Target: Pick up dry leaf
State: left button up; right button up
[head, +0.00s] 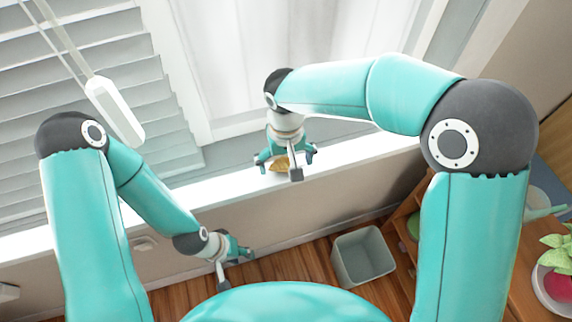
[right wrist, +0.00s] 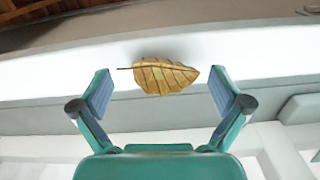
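A dry, yellow-brown leaf (head: 279,164) lies on the white window sill (head: 350,163). In the right wrist view the leaf (right wrist: 166,76) shows its ribs, with its stem pointing left. My right gripper (head: 287,161) is over the sill at the leaf. In the right wrist view its two fingers (right wrist: 162,95) are spread apart, with the leaf between and slightly beyond the tips, and a gap shows on each side. My left gripper (head: 236,264) hangs low by the wall, away from the leaf; its finger spacing is too small to tell.
A grey-green open bin (head: 363,256) stands on the wooden floor below the sill. A wooden shelf (head: 412,222) is to its right, with a pot holding a plant (head: 556,285) at the far right. Blinds (head: 120,72) and a curtain (head: 285,45) hang behind the sill.

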jog(key=c, duration=0.8)
jog(key=shift+r, duration=0.15)
